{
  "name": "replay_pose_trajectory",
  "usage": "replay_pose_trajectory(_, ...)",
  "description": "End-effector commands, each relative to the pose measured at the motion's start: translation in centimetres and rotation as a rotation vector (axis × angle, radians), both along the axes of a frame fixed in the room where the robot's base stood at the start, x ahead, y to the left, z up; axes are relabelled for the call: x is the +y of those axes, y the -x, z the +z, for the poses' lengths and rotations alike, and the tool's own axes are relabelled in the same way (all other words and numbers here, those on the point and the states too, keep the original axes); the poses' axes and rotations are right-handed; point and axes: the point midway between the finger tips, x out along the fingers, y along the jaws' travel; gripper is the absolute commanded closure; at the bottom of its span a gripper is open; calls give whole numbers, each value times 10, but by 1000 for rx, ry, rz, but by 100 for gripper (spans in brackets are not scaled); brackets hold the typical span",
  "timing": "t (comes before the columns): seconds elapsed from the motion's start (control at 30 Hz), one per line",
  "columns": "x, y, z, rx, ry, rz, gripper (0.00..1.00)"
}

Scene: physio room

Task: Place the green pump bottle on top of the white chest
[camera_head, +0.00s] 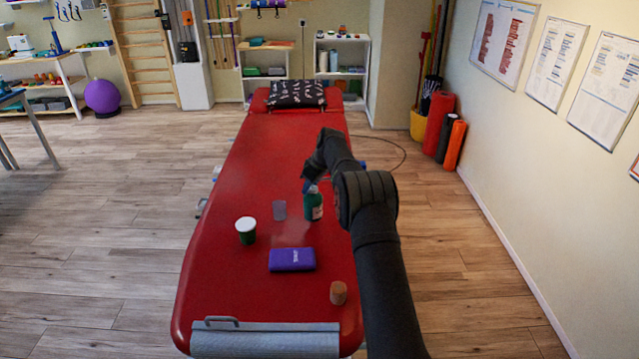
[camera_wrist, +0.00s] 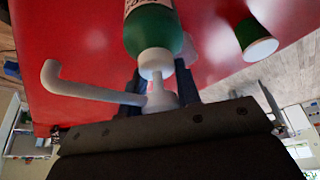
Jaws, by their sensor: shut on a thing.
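The green pump bottle (camera_head: 313,207) is upright at the middle of the red treatment table (camera_head: 262,155). My gripper (camera_head: 311,186) reaches down from above and is shut on its top. In the wrist view, the bottle's green body (camera_wrist: 153,32) and white collar show, with the long white pump spout (camera_wrist: 85,92) sticking out to the left. The fingers (camera_wrist: 163,90) stand on both sides of the pump neck. I cannot tell whether the bottle's base touches the table. I cannot make out with certainty which white furniture is the white chest.
Near the bottle are a grey translucent cup (camera_head: 279,210), a green tub with a white top (camera_head: 246,231), a purple pack (camera_head: 292,259) and a brown cylinder (camera_head: 338,292). A dark patterned pillow (camera_head: 296,93) lies at the far end. White shelves (camera_head: 342,68) stand behind.

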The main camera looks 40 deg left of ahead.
Motion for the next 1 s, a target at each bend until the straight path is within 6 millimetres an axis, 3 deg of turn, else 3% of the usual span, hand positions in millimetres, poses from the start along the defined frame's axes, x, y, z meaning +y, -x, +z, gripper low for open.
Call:
replay_pose_trajectory(0.4, 5, 2, -33, -2, -2, -1, 100)
replay_pose_trajectory(0.97, 4, 2, -40, -1, -2, 0, 100)
replay_pose_trajectory(1.0, 4, 2, -41, 0, 0, 0, 62)
